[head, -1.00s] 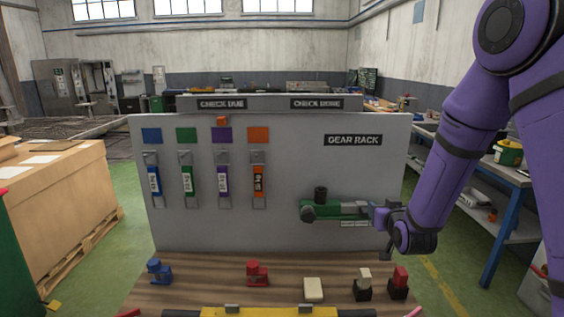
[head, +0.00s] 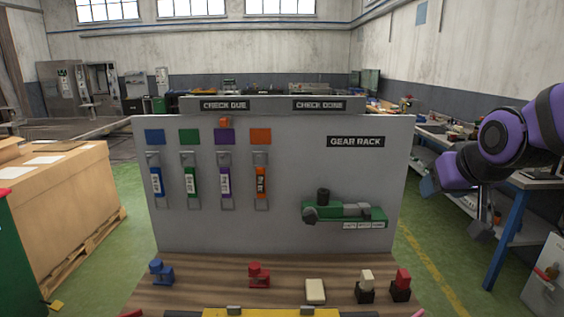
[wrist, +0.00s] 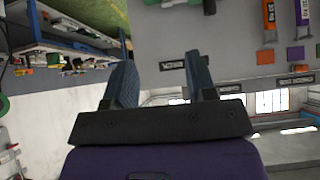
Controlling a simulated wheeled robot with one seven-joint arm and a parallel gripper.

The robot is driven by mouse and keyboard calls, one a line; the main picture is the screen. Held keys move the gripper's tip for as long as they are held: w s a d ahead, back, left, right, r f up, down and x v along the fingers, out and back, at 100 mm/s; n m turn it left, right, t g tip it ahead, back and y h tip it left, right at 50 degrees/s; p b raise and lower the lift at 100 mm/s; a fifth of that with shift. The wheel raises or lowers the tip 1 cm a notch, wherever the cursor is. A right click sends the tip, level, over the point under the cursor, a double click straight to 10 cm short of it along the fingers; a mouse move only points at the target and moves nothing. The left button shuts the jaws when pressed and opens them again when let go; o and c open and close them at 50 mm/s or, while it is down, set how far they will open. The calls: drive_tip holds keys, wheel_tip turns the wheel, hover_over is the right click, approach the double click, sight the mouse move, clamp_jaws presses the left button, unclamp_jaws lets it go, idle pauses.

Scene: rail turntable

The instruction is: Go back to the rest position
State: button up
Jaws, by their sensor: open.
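My purple arm is folded at the right in the head view, clear of the grey board (head: 290,190). In the wrist view my gripper (wrist: 160,66) has its two dark blue fingers apart with nothing held between them. The wrist picture is upside down, with the GEAR RACK sign (wrist: 172,65) behind the fingers.
Blue, green, purple and orange tagged pieces hang on the board's left, under coloured squares. The wooden ledge (head: 210,285) bears several small blocks. A blue-legged workbench (head: 505,215) stands right, near my arm; a large carton (head: 60,205) stands left.

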drive_tip(key=s+r+g, duration=0.3)
drive_tip(key=s, duration=1.4)
drive_tip(key=shift+s+d+g, duration=0.2)
drive_tip(key=shift+d+g, duration=0.1)
drive_tip(key=shift+d, duration=0.05)
